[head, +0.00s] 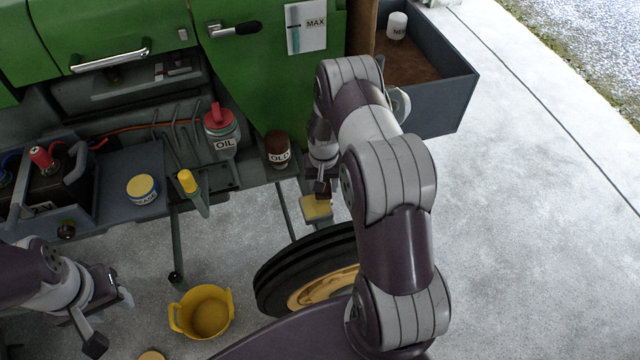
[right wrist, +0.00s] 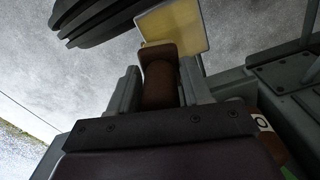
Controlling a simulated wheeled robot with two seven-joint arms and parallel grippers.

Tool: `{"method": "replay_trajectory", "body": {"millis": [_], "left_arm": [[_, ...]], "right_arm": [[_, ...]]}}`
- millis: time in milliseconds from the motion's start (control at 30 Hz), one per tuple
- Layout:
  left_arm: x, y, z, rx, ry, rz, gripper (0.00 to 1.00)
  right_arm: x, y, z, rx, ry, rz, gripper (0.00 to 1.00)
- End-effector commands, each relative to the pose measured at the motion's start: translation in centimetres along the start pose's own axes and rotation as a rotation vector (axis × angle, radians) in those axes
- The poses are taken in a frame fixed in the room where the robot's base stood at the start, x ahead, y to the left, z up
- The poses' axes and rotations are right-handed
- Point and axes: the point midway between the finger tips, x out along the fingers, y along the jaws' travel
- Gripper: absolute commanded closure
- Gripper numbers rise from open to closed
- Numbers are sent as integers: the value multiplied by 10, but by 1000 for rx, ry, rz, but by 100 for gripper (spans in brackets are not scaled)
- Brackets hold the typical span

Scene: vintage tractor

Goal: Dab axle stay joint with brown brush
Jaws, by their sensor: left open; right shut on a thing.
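My right gripper (head: 320,186) is below the green tractor body, just above a pale yellow square piece (head: 316,208). In the right wrist view my right gripper (right wrist: 161,92) is shut on a brown block-like piece, which I take as the brown brush (right wrist: 159,72). The yellow square piece (right wrist: 178,28) lies right behind the brush's far end; I cannot tell whether they touch. The axle stay joint is not clearly identifiable, and the arm hides part of this area. My left gripper (head: 112,322) is open and empty at the lower left.
A yellow bucket (head: 205,312) stands on the floor beside the wheel (head: 290,275). A grey bin (head: 440,105) is at upper right; floor right is clear.

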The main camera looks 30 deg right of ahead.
Motion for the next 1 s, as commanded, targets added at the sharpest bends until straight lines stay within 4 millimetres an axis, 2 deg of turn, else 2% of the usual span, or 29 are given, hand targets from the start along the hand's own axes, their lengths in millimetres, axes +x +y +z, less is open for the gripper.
{"method": "replay_trajectory", "body": {"millis": [267,567,1000], "left_arm": [[0,0,0,0,0,0,57],[-2,0,0,0,0,0,57],[-2,0,0,0,0,0,57]], "right_arm": [[0,-3,1,-1,-2,0,87],[-2,-18,6,0,-2,0,87],[-1,-12,3,1,-1,0,87]]}}
